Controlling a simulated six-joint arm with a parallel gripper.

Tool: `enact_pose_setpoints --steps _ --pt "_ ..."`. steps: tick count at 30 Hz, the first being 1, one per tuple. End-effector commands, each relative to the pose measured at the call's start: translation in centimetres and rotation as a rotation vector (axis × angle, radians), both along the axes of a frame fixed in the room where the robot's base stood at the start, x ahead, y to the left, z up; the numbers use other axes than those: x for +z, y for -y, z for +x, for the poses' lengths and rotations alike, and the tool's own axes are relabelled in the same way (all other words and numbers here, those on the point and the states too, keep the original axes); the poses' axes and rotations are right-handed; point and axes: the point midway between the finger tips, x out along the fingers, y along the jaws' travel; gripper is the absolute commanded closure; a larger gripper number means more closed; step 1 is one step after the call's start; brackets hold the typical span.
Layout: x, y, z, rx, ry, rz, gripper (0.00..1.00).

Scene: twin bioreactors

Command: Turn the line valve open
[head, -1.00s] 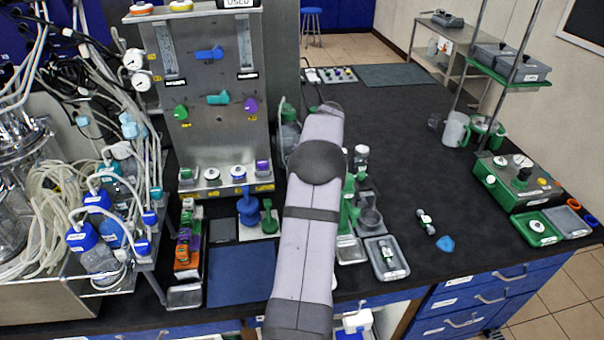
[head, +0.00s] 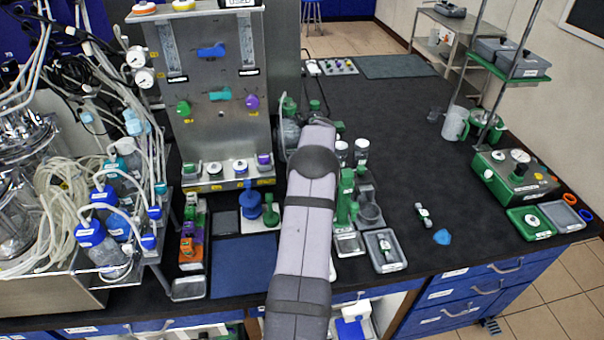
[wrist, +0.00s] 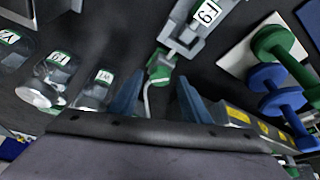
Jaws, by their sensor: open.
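A steel panel (head: 215,130) at left carries a blue lever handle (head: 211,51), a teal handle (head: 220,95), a green knob (head: 183,108) and a purple knob (head: 252,102). No readable label shows which one is the line valve. My gripper is hidden behind my arm in the head view. In the wrist view my gripper (wrist: 157,92) is open, with two blue-grey fingers apart. A green part (wrist: 160,68) with a pale curved tube shows beyond and between the fingers; whether it is a valve I cannot tell. Nothing is visibly held.
Labelled clear bottles (wrist: 55,75) stand left of the fingers in the wrist view. A grey holder (wrist: 200,25) is above, and blue (wrist: 275,85) and green (wrist: 280,42) spool-shaped parts are at right. The right middle of the dark bench (head: 400,130) is mostly clear.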

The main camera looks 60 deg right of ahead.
Motion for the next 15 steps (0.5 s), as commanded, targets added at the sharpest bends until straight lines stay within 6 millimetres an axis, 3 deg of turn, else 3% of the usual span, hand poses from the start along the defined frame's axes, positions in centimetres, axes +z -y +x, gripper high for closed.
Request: enact_pose_setpoints --steps 8,13,15 --pt "-0.11 0.03 0.08 0.000 0.001 -0.001 0.57" --pt "-0.11 0.03 0.07 0.000 0.001 0.000 0.93" --pt "-0.11 0.03 0.07 0.000 0.001 0.000 0.98"
